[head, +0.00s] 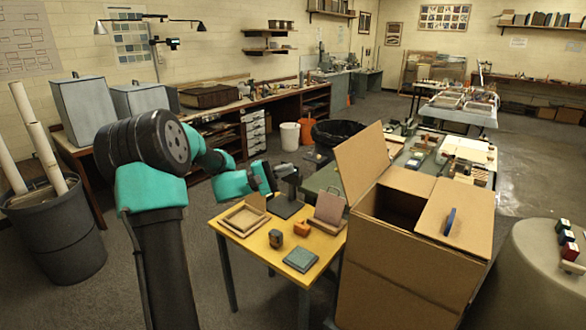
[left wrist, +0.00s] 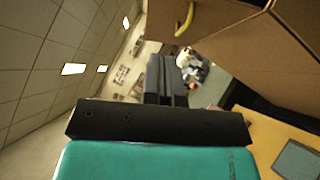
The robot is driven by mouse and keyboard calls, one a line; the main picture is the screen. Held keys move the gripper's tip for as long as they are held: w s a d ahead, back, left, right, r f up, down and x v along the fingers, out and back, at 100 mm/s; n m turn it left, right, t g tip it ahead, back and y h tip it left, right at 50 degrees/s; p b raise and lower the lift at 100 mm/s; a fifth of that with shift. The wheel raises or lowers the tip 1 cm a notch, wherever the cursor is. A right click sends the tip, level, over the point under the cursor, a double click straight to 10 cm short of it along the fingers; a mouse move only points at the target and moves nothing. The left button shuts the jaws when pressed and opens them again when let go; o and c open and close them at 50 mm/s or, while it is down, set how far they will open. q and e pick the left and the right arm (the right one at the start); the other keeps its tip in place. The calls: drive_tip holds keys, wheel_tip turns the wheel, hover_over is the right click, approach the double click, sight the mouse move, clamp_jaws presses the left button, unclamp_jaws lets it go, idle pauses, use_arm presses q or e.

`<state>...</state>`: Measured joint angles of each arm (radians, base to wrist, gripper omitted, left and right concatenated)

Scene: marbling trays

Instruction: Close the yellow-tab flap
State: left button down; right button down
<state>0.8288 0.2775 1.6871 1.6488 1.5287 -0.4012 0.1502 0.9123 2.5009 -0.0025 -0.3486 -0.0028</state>
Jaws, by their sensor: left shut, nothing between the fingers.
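A cardboard box (head: 390,262) stands at right centre in the head view, its dark opening partly uncovered. Its left flap (head: 362,160) stands raised, leaning outward. The yellow tab (left wrist: 185,18) shows on cardboard at the top of the left wrist view; it is hidden in the head view. The right flap (head: 470,205), with a blue tab (head: 450,221), lies over the box's right part. My left gripper (head: 290,172) is left of the raised flap, apart from it, above the yellow table. Its fingers (left wrist: 166,80) are shut and empty. My right gripper is not in view.
The yellow table (head: 250,254) left of the box bears a wooden frame (head: 231,229), a grey-green tile (head: 300,270), small blocks and an upright brown panel (head: 330,209). A rounded grey stand (head: 540,290) is at far right. Open air lies between gripper and raised flap.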

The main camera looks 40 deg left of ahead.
sight(336, 155)
use_arm(q)
drive_tip(key=x, duration=0.3)
drive_tip(key=s+d+x, duration=0.1)
drive_tip(key=x, duration=0.6)
drive_tip(key=shift+d+r, duration=0.45)
drive_tip(key=shift+d, duration=0.1)
drive_tip(key=shift+w+d+r, duration=0.1)
drive_tip(key=shift+d, duration=0.2)
drive_tip(key=shift+d+r, duration=0.1)
